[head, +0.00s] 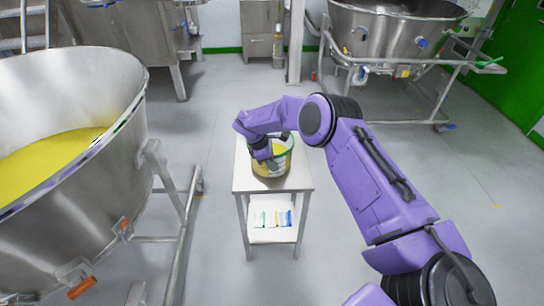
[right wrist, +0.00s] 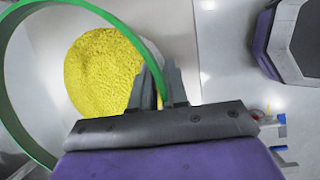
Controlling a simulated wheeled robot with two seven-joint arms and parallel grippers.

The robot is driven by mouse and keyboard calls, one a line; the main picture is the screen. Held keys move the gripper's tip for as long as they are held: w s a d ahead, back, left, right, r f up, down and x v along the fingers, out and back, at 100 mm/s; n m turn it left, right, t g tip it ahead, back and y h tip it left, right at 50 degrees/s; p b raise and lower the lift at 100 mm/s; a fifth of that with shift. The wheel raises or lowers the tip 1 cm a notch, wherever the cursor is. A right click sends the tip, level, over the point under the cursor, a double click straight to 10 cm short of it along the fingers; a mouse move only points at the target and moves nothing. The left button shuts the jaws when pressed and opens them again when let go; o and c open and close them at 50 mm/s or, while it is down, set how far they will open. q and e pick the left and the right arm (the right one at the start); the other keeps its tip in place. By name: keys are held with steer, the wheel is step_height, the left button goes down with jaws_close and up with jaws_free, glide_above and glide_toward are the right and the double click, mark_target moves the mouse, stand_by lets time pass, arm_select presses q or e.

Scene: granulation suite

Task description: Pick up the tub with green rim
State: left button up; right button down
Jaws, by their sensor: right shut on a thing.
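The tub with green rim (head: 272,167) stands upright on a small metal table in the head view, with yellow material inside. In the right wrist view its green rim (right wrist: 82,48) curves across the left, with yellow granules (right wrist: 105,72) below it. My right gripper (head: 266,158) reaches the tub from above. In the right wrist view my right gripper (right wrist: 162,90) has its fingers on both sides of the rim and wall, shut on it. Part of the tub is hidden behind the gripper and wrist. My left gripper is not in view.
The small table (head: 299,178) has a lower shelf (head: 272,234) with small coloured items. A large steel vessel (head: 125,170) with yellow powder stands close on the left. Another steel vessel (head: 395,35) on a wheeled frame stands at the back right. The floor around the table is clear.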

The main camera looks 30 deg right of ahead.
steer(key=shift+w+r, duration=0.1)
stand_by(0.4)
steer(key=shift+r, duration=0.55)
steer(key=s+a+r+b, duration=0.3)
steer(key=s+a+r, duration=0.6)
steer(key=r, duration=0.3)
steer(key=shift+s+a, duration=0.35)
steer(key=shift+a, duration=0.3)
